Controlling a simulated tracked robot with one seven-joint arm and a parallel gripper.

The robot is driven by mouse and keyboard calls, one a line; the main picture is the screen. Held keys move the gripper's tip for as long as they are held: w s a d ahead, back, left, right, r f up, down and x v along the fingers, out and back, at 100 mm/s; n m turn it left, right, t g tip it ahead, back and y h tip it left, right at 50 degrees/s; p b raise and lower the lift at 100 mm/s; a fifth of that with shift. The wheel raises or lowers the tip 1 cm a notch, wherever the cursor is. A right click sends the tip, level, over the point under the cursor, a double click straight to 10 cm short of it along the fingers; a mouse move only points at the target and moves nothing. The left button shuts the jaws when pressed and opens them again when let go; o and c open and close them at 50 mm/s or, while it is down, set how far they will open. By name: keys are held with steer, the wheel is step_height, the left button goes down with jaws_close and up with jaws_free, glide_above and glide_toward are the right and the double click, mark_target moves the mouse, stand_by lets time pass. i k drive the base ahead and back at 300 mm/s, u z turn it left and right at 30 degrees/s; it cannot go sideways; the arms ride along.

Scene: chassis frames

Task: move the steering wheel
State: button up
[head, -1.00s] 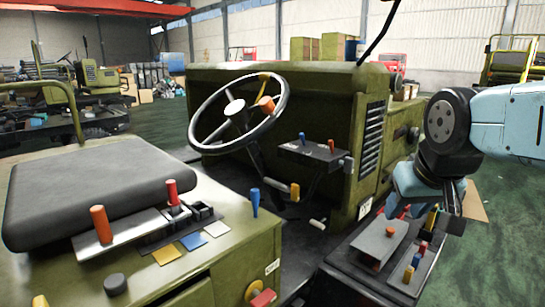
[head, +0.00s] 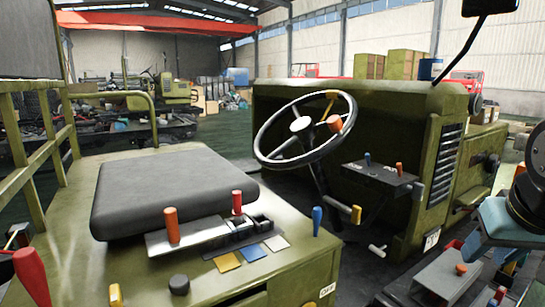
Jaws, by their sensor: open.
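The steering wheel (head: 300,124) has a black rim, a pale hub and an orange knob at its upper right. It stands tilted on its column in front of the green dash, in the middle of the head view, and nothing touches it. My gripper (head: 508,262) is at the right edge, partly cut off by the frame.
A dark seat (head: 172,188) and a lever panel (head: 185,238) lie left of the wheel. A small control panel (head: 380,178) with knobs is right of it. A mirror (head: 488,7) on a bent arm hangs at upper right.

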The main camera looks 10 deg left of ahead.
mark_target(304, 129)
steer(key=u, duration=1.05)
steer(key=k, duration=0.9)
steer(key=z, duration=0.25)
steer(key=i, duration=0.95)
steer(key=z, duration=0.05)
